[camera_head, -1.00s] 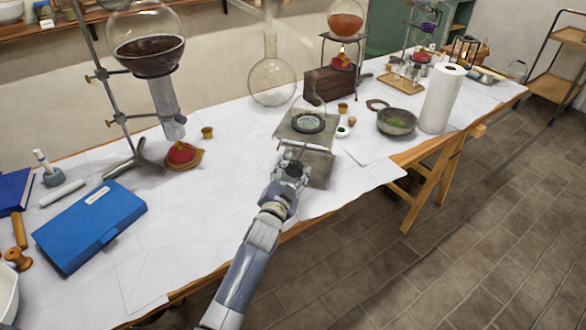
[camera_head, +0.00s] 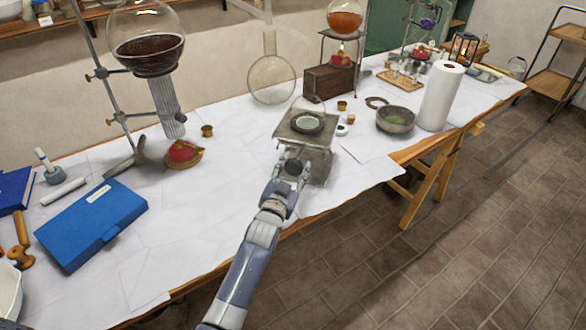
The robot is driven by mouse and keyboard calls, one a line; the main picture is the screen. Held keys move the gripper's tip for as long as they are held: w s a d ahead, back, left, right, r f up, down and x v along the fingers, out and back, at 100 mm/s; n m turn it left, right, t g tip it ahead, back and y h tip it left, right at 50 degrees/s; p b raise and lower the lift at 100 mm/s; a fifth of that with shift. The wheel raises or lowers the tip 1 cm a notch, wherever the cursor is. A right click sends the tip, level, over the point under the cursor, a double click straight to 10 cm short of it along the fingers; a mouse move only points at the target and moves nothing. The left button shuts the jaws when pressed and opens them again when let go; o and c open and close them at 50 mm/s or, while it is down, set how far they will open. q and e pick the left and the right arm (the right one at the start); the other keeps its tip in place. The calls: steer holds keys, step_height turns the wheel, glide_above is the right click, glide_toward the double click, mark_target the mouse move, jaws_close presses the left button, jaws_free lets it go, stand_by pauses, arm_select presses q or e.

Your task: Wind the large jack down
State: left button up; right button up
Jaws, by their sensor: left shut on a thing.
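The large jack (camera_head: 318,160) is a grey metal lab jack with a square top plate, standing near the front edge of the white-covered table. A dark ring with a round glass vessel (camera_head: 308,118) sits on its top plate. My left gripper (camera_head: 291,167) is at the jack's front left side, just below the top plate, and is shut on a part there. The gripper hides that part, likely the jack's knob. My right gripper is not in view.
A blue case (camera_head: 92,225) lies at front left. A mortar (camera_head: 396,120) and a paper roll (camera_head: 440,97) stand to the right.

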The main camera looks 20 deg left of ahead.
arm_select(q)
steer(key=o, duration=1.1)
steer(key=s, duration=1.2)
